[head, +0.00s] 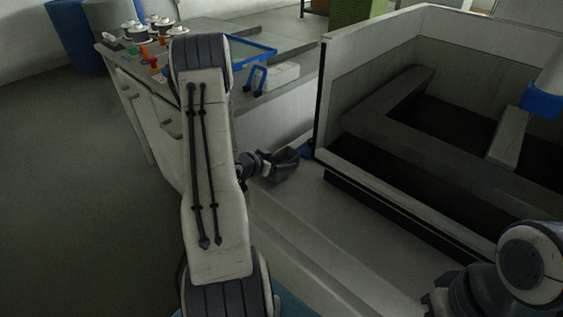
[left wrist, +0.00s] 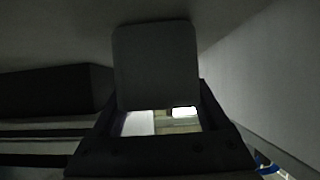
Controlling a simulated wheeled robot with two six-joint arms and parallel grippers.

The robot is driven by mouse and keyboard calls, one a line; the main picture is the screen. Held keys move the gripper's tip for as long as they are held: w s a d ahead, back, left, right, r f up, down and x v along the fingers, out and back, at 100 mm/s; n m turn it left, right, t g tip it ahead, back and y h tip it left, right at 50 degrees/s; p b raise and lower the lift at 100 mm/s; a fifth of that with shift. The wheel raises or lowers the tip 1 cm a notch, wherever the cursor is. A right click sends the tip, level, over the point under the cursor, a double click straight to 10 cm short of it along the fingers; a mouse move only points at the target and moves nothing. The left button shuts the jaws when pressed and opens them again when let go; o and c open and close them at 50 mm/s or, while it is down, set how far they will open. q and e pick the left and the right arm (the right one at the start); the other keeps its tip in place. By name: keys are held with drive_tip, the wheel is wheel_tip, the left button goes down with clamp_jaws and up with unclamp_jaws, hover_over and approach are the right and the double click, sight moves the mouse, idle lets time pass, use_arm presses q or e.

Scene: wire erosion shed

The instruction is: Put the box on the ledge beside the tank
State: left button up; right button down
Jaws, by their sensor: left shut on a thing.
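My left gripper (head: 290,163) is a dark shape at the end of my left arm, low over the pale ledge (head: 310,240) near the tank's left corner. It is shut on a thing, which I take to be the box. The box is mostly hidden in the head view. The left wrist view is dark and shows a grey rounded panel and a dark frame, not clearly identifiable. The tank (head: 366,52) has pale walls. My right gripper is not in view.
A bench at the left back carries white cups (head: 137,32), small coloured items, a blue-edged tray (head: 252,47) and a white block with a blue handle (head: 284,76). A white and blue part (head: 543,100) hangs over the tank. The ledge toward the front is bare.

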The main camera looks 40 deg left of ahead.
use_arm(q)
drive_tip(key=o, duration=1.5)
drive_tip(key=shift+f, duration=0.1)
drive_tip(key=d+v, duration=0.1)
drive_tip(key=v, duration=1.1)
drive_tip(key=w+d+r+m+g+y, duration=0.1)
drive_tip(key=w+d+r+m+g, duration=0.15)
drive_tip(key=w+d, duration=0.4)
drive_tip(key=d+r+g, duration=0.3)
drive_tip(key=d, duration=0.8)
drive_tip(key=s+d+r+m+g, duration=0.1)
drive_tip(key=s+d+g, duration=0.1)
drive_tip(key=s+d, duration=0.4)
drive_tip(key=s+d+r+m+g, duration=0.1)
drive_tip(key=s+d+g, duration=0.1)
drive_tip(key=s+d, duration=0.5)
drive_tip(key=s+d+r+m+g+h, duration=0.1)
drive_tip(key=s+d+r+m+g, duration=0.1)
drive_tip(key=s+d, duration=0.5)
drive_tip(key=shift+s+d+g+p, duration=0.15)
drive_tip(key=shift+s+g+p, duration=0.25)
drive_tip(key=shift+s, duration=1.15)
